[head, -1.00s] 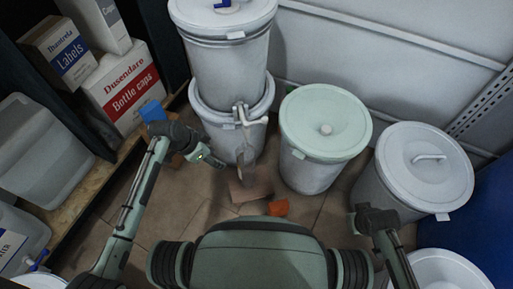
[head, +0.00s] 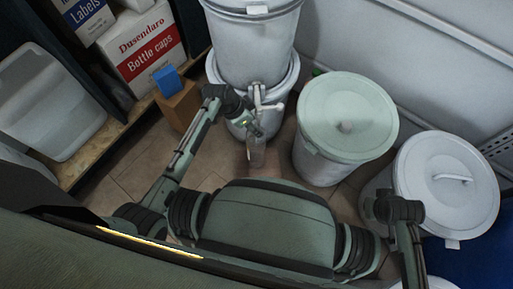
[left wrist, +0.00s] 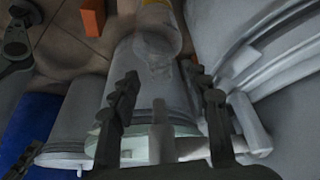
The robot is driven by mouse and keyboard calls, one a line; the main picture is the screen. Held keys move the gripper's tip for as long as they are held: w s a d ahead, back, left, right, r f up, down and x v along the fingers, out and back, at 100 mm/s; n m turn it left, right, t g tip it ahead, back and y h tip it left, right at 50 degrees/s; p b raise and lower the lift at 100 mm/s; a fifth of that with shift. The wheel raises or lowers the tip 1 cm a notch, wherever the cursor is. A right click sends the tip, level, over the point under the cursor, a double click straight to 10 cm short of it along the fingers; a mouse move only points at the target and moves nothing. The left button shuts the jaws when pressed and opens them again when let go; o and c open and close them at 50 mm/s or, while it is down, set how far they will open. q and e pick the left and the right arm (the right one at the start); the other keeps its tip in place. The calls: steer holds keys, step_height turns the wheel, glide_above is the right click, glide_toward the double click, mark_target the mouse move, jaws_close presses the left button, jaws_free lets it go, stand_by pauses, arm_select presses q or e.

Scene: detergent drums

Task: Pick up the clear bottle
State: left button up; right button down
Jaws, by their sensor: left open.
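The clear bottle (head: 257,154) is a small, see-through shape low in front of the stacked white drums in the head view. In the left wrist view the bottle (left wrist: 158,40) is at the top middle, with a yellow band on it. My left gripper (head: 260,130) is just above the bottle, beside the white tap. In the left wrist view its two dark fingers (left wrist: 165,82) are apart, with the bottle beyond their tips and nothing clearly held. My right arm shows at the right of the head view, but its gripper does not.
A white tap (head: 258,97) juts from the lower stacked drum (head: 285,82), close to my left gripper. A pale green-lidded drum (head: 347,115) and a white-lidded drum (head: 447,178) stand to the right. A brown box (head: 179,106) stands at left. An orange block (left wrist: 93,16) lies on the floor.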

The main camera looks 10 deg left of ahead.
arm_select(q)
steer(key=shift+w+d+f, duration=0.1)
steer(key=shift+w+f, duration=0.05)
steer(key=shift+f, duration=0.4)
arm_select(e)
steer(key=shift+r, duration=0.3)
arm_select(q)
jaws_close()
steer(key=shift+r, duration=0.15)
